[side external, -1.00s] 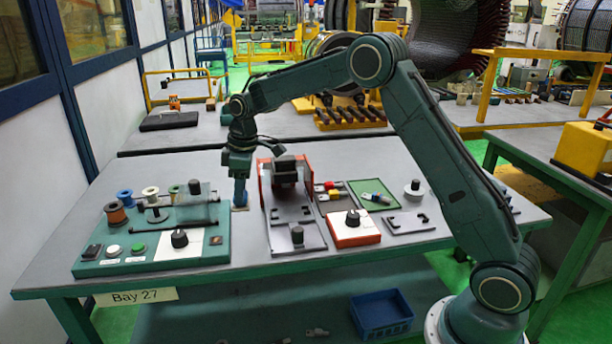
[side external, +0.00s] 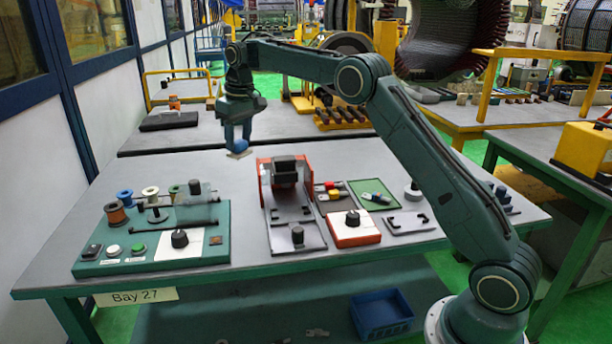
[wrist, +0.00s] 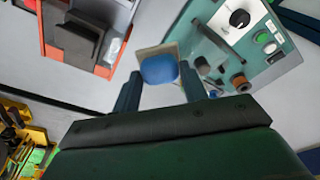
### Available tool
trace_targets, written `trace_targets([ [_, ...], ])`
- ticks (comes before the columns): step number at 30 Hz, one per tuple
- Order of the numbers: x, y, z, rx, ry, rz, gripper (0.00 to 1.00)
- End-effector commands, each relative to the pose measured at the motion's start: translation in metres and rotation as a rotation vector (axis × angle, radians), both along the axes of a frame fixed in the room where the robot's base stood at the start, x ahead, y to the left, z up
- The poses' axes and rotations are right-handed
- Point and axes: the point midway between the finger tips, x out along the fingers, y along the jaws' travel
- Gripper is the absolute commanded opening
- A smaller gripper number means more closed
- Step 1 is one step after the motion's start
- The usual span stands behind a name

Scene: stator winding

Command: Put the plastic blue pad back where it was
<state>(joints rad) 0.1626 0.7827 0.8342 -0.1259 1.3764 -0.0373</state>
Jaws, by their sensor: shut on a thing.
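My gripper (side external: 236,138) is raised well above the bench, over its far left part. It is shut on the blue pad (side external: 240,153). In the wrist view, the pad (wrist: 160,69) shows as a rounded blue piece with a pale beige square edge around it. It sits between the two fingers of my gripper (wrist: 160,86) and touches nothing below. The side view shows it small and partly hidden by the fingers.
A green winding panel (side external: 110,268) with spools, knobs and buttons stands at the left. A red-sided fixture (side external: 263,185) stands mid-bench, with a red box (side external: 345,238) and green tray (side external: 357,190) to its right. The bench between panel and fixture is clear.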

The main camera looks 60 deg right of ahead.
Motion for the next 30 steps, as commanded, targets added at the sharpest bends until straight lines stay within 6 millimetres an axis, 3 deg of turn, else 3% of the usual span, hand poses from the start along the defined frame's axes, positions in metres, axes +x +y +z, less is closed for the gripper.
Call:
trace_targets([
  [5, 0.000, 0.000, -0.001, 0.000, 0.000, -0.002, 0.22],
  [11, 0.000, 0.000, -0.016, 0.001, 0.003, -0.002, 0.22],
  [30, -0.001, 0.000, -0.132, 0.000, 0.003, 0.000, 0.22],
])
